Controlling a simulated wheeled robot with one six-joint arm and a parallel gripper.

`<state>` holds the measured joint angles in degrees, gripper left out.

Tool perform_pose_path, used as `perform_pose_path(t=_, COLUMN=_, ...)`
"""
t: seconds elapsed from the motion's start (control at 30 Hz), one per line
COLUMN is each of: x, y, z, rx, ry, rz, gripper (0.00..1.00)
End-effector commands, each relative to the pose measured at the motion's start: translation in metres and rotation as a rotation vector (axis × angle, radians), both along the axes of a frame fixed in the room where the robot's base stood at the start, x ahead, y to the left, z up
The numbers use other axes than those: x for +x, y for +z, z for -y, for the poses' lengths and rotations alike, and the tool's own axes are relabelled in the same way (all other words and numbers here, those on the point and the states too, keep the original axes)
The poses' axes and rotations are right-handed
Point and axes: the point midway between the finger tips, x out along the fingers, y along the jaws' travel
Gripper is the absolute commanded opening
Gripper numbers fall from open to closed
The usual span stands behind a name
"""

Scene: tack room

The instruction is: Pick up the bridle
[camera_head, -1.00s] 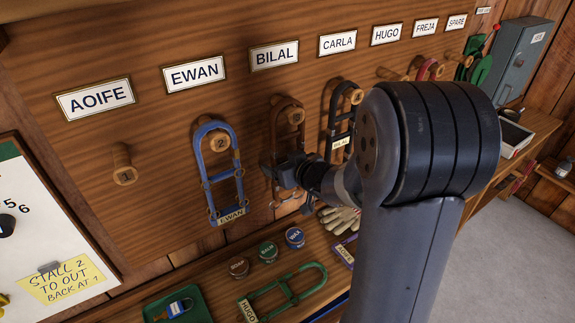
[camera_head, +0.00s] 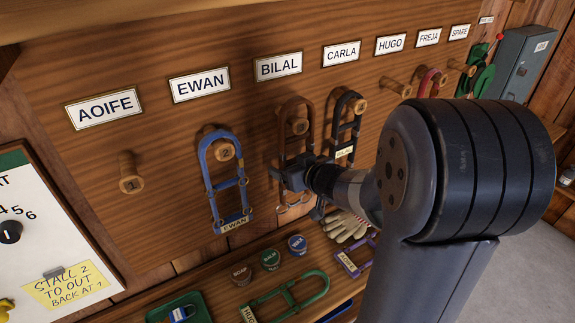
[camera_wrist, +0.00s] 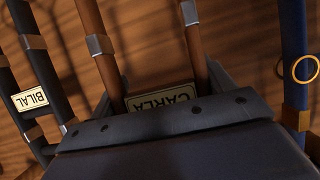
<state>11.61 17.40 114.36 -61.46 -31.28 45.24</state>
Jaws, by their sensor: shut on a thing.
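The brown bridle (camera_head: 284,143) hangs at the peg (camera_head: 299,126) under the BILAL label. My gripper (camera_head: 292,178) is shut on the lower part of this brown bridle. In the wrist view the brown straps (camera_wrist: 194,45) run up from behind my gripper (camera_wrist: 185,112), and a CARLA tag (camera_wrist: 160,97) shows between them. The jaw tips and exact grip are hidden. A black bridle (camera_head: 335,124) with a BILAL tag hangs on the peg under the CARLA label. A blue bridle (camera_head: 208,176) tagged EWAN hangs on peg 2.
Peg 1 (camera_head: 131,184) is empty. Below, the shelf holds a green bridle (camera_head: 284,296), several small tins (camera_head: 270,259), pale gloves (camera_head: 345,228), a purple bridle (camera_head: 352,262) and a green tray (camera_head: 160,311). A grey cabinet (camera_head: 524,55) stands at far right.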

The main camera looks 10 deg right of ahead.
Motion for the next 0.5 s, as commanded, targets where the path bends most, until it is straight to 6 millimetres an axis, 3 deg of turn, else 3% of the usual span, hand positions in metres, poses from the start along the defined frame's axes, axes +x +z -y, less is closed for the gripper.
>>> perform_pose_path(t=0.3, x=-0.081, y=0.003, z=0.028, rx=0.000, ry=-0.007, rz=0.005, gripper=0.36)
perform_pose_path(t=0.5, x=-0.120, y=0.002, z=0.040, rx=0.000, ry=-0.006, rz=0.005, gripper=0.36)
